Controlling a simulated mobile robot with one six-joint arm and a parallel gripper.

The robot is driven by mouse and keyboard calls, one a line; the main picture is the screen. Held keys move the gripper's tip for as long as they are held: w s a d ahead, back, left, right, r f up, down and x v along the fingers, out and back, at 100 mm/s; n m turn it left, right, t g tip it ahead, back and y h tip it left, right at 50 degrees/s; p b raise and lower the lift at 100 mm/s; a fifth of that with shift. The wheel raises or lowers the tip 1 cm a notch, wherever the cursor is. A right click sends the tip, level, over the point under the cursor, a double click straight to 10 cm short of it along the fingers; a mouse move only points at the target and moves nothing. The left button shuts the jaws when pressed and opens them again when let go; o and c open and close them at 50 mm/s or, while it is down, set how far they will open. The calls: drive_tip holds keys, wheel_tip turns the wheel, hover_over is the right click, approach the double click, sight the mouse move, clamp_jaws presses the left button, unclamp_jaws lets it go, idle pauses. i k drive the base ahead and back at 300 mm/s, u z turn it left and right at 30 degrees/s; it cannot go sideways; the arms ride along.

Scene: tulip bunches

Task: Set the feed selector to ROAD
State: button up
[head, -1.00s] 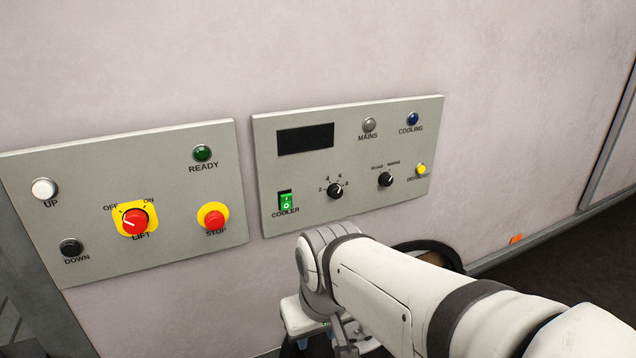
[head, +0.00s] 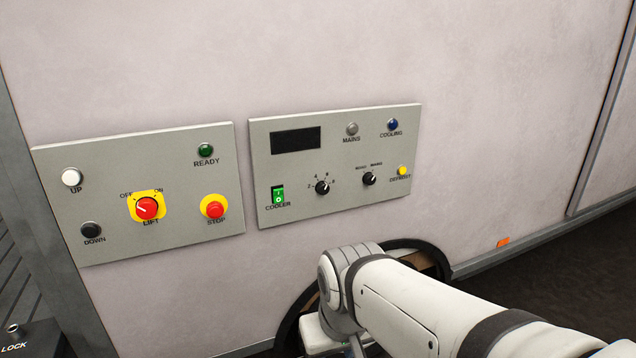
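The feed selector (head: 369,179) is a small black knob at the lower right of the right-hand grey panel (head: 230,240). Two small labels sit above it; the right one looks like MAINS and the left one is too small to read surely. A light mark on the knob seems to point up and right, towards the right label. My arm (head: 400,310) reaches in from the lower right, its bent joint below the panel and apart from it. My gripper is not visible, so its opening is hidden.
The right panel also has a numbered dial (head: 322,187), a green COOLER switch (head: 278,194), a yellow DEFROST button (head: 403,171) and a dark display (head: 295,141). The left panel has the red LIFT knob (head: 146,208) and STOP button (head: 215,209). A wheel arch (head: 425,248) lies below.

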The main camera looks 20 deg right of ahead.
sight(370, 179)
drive_tip(key=z, duration=0.05)
drive_tip(key=i, duration=0.9)
drive_tip(key=u, duration=0.05)
